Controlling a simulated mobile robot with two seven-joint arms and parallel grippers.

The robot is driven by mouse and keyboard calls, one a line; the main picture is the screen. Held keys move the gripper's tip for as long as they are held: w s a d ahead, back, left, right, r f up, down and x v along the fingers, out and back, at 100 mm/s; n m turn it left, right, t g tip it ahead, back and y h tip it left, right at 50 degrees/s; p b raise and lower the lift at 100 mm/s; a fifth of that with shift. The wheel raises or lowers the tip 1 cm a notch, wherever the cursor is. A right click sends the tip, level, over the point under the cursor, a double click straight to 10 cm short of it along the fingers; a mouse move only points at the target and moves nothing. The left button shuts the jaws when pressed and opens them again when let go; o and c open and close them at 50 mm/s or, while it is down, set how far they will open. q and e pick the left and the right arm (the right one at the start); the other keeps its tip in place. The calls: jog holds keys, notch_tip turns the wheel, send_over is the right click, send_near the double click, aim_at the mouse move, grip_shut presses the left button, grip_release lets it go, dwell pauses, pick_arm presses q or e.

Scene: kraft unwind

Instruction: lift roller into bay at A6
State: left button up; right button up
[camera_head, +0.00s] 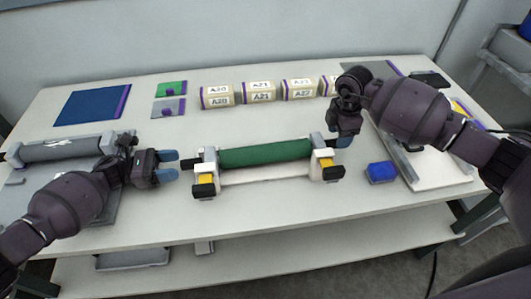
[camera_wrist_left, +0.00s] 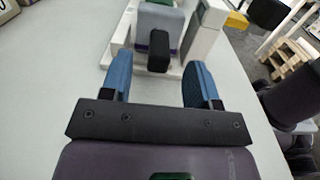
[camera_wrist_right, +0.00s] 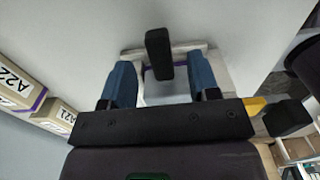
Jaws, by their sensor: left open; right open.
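A green roller (camera_head: 265,153) lies level across a white cradle (camera_head: 265,177) with grey end blocks, in the middle of the table. My left gripper (camera_head: 167,167) is open just left of the cradle, its blue fingers pointing at that end. In the left wrist view a black shaft end (camera_wrist_left: 158,50) sticks out towards the gap between the fingers (camera_wrist_left: 160,80). My right gripper (camera_head: 346,139) is open beside the right end. The right wrist view shows another black shaft end (camera_wrist_right: 158,55) between the open fingers (camera_wrist_right: 163,82). No label A6 is readable.
A grey roller (camera_head: 65,148) lies on a rack at left. Several labelled boxes (camera_head: 216,96) stand in a row behind, one marked A20. A blue block (camera_head: 381,172) and a white tray (camera_head: 440,174) are at right. The front table strip is clear.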

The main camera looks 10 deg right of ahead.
aim_at(188, 161)
pick_arm(q)
jog(key=shift+d, duration=2.5)
pick_arm(e)
jog(key=shift+f, duration=2.55)
pick_arm(q)
grip_shut()
pick_arm(e)
grip_shut()
jog(key=shift+r, duration=0.1)
